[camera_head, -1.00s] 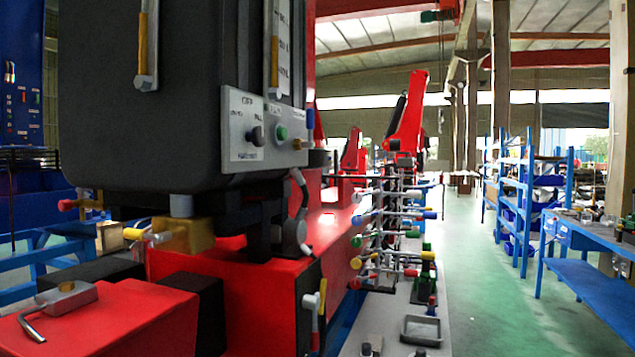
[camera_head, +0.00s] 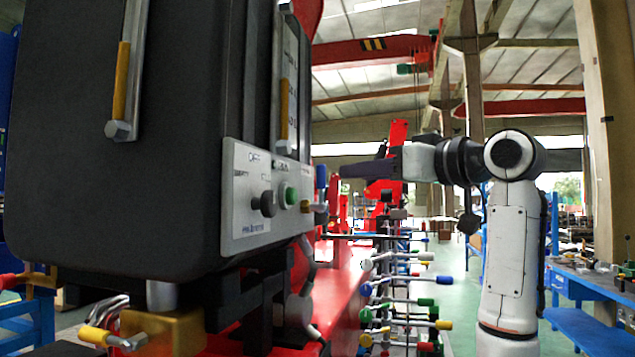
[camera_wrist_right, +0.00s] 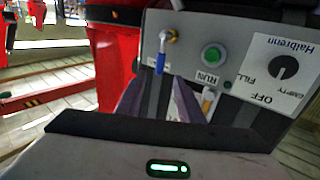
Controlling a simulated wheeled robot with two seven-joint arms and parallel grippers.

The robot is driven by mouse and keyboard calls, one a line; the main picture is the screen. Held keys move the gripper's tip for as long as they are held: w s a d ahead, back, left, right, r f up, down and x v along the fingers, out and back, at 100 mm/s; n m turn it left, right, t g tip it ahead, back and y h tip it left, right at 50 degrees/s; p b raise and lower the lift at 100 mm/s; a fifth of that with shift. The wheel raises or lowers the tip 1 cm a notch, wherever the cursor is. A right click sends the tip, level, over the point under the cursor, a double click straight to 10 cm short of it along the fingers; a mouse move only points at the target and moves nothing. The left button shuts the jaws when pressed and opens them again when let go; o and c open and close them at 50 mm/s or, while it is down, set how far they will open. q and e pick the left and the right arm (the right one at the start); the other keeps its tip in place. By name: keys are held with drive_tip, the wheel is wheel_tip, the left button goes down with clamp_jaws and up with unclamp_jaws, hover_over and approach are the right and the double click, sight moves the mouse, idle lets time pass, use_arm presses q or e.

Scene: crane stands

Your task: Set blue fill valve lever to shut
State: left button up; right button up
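My left gripper is out of view.
The panel also carries a green button (camera_head: 291,195) and a black selector knob (camera_head: 264,203), left of the lever. A large black tank (camera_head: 120,190) fills the left. Below are other levers with coloured ends (camera_head: 427,302). A blue bench (camera_head: 590,290) stands right.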

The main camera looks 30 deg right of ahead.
sight(324, 173)
drive_tip(key=w+p, duration=0.1)
drive_tip(key=w, duration=0.1)
drive_tip(key=w+p, duration=0.1)
drive_tip(key=w, duration=0.2)
drive_tip(key=w+a, duration=0.1)
drive_tip(key=w, duration=0.2)
drive_tip(key=shift+w+r+p, duration=0.25)
drive_tip(key=shift+r+p, duration=0.05)
drive_tip(key=shift+p, duration=0.1)
drive_tip(key=shift+w+a+f, duration=0.1)
drive_tip(key=shift+w, duration=0.5)
clamp_jaws()
